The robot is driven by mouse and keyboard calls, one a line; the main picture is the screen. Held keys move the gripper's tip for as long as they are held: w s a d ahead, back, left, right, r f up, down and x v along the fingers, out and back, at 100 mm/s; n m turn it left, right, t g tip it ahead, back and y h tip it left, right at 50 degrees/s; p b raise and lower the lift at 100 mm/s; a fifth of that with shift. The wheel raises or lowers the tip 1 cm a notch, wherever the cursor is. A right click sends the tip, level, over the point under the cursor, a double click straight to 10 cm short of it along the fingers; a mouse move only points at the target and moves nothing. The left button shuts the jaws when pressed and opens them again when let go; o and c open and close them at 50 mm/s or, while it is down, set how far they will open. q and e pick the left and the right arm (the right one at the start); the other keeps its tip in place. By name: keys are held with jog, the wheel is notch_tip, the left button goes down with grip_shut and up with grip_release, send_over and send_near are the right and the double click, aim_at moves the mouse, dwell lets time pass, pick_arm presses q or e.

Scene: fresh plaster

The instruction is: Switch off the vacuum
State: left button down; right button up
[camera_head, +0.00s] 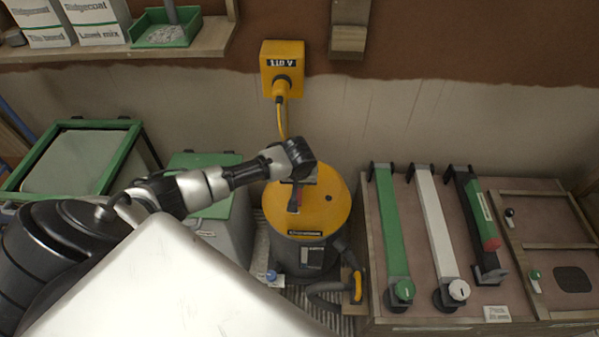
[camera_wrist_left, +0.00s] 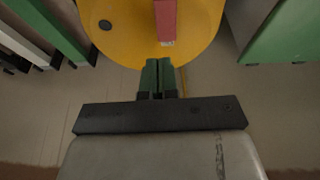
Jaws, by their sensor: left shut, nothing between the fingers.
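The vacuum is a dark drum with a yellow lid (camera_head: 333,205), standing on the floor below the wall socket. A red switch (camera_head: 293,203) sits on top of the lid; the wrist view shows it as a red bar (camera_wrist_left: 166,18) with a pale end. My left gripper (camera_wrist_left: 158,63) is shut and empty, with its fingertips over the lid's edge, just short of the red bar's pale end. I cannot tell whether they touch. In the head view my wrist hangs over the back of the lid and mostly hides the fingers. My right gripper is not in view.
A yellow 110 V socket (camera_head: 282,66) with a plugged-in cable is on the wall behind. A grey bin with a green lid (camera_head: 204,160) stands left of the vacuum. A bench (camera_head: 420,240) with long green and white bars stands close on the right.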

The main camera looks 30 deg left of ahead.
pick_arm(q)
jog(key=v, duration=0.3)
jog(key=s+v, duration=0.1)
jog(key=v, duration=0.1)
jog(key=shift+d+r+p, duration=0.1)
jog(key=shift+d+p, duration=0.2)
jog(key=shift+p, duration=0.1)
